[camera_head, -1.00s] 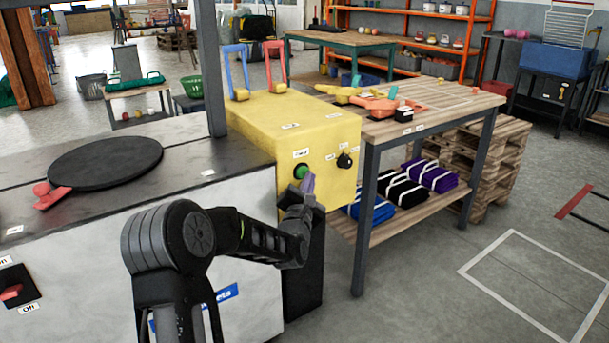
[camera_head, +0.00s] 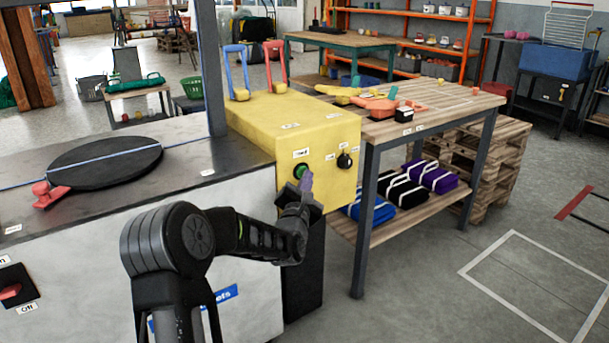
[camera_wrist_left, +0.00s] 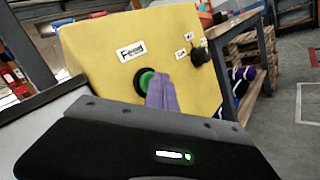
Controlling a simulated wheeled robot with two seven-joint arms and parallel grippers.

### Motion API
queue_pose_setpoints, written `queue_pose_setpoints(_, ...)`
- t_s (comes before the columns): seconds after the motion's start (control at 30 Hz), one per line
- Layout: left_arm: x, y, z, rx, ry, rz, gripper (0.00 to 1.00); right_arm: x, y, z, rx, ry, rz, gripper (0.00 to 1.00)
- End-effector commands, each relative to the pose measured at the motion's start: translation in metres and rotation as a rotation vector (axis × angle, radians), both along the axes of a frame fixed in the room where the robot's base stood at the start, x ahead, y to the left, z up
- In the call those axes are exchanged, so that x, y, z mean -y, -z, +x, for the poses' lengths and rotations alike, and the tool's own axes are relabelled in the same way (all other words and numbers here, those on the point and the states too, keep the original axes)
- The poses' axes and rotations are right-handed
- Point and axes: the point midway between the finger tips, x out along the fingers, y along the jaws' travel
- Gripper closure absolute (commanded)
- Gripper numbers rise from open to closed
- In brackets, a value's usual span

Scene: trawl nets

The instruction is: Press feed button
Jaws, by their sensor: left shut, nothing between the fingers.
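The green feed button (camera_head: 300,171) sits in a dark ring on the front of the yellow box (camera_head: 330,172). In the left wrist view, the green button (camera_wrist_left: 146,82) shows below a "Feed" label (camera_wrist_left: 131,51). My left gripper (camera_head: 307,182) is shut and empty, its purple fingers just right of the button and slightly below it in the head view. In the wrist view, the fingers (camera_wrist_left: 162,90) cover the button's right side. I cannot tell whether the tips touch it. My right gripper is not in view.
A black knob (camera_head: 344,161) is right of the button. A black disc (camera_head: 105,165) with a pale blue-white strip across it and a red lever (camera_head: 46,193) are on the machine top. A wooden table (camera_head: 440,105) with tools stands at right. Open floor lies further right.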

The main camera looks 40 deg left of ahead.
Motion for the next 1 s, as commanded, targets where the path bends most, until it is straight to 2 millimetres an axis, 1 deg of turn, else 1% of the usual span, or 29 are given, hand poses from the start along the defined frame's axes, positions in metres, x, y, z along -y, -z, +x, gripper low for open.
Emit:
queue_pose_setpoints(0.37, -0.001, 0.000, 0.000, 0.001, -0.002, 0.000, 1.00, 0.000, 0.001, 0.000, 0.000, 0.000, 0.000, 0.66)
queue_pose_setpoints(0.73, 0.015, 0.001, -0.006, 0.000, -0.001, 0.000, 1.00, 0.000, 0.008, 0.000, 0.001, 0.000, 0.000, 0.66)
queue_pose_setpoints(1.0, 0.017, 0.001, -0.006, 0.000, -0.001, 0.000, 1.00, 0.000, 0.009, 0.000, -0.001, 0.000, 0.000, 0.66)
